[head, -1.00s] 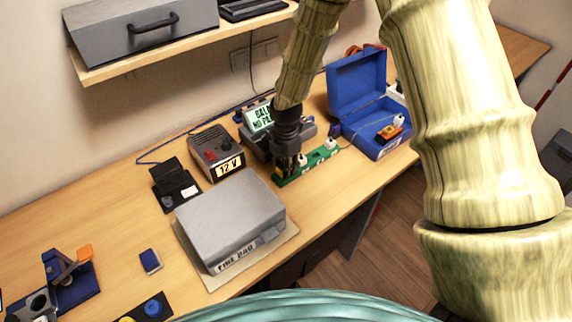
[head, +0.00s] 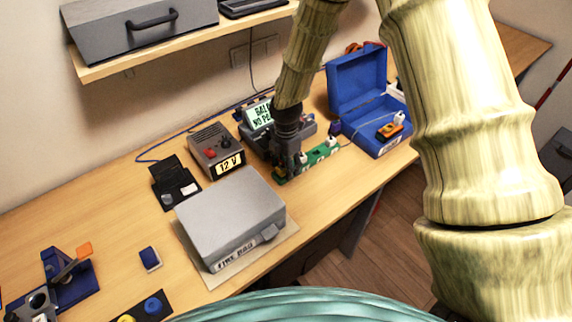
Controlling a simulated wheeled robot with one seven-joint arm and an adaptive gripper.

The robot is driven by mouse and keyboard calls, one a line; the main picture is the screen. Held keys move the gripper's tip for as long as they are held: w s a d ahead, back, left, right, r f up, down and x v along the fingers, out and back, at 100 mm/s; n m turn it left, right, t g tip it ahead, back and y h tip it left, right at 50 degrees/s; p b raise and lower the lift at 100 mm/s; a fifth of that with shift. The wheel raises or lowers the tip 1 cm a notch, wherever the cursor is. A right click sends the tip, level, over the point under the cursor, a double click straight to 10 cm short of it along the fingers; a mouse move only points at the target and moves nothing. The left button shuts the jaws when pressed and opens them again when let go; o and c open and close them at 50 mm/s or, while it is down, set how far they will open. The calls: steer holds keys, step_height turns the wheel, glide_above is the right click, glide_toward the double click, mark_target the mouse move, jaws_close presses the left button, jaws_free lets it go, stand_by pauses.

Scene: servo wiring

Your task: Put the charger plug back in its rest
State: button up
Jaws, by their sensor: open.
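My gripper (head: 289,168) points down over the left part of a green strip (head: 317,157) and is open. Its fingertips are dark and small, so their contact with anything there is hard to tell. A white plug-like piece (head: 302,158) shows just right of the fingers, on the strip. Another white piece (head: 331,142) stands near the strip's right end. I cannot tell which is the charger plug, or clearly make out its rest. A charger-like grey unit with a lit green display (head: 260,115) stands behind my gripper, partly hidden by it.
An open blue case (head: 358,84) holding an orange item (head: 389,131) stands to the right. A grey "FIRE BAG" box (head: 228,215) is at front left. A grey "12 V" unit (head: 214,148) stands left of my gripper. A shelf (head: 180,42) overhangs the back.

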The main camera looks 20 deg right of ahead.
step_height(320, 180, up, 12)
steer(key=shift+f, duration=0.15)
stand_by(0.4)
stand_by(0.4)
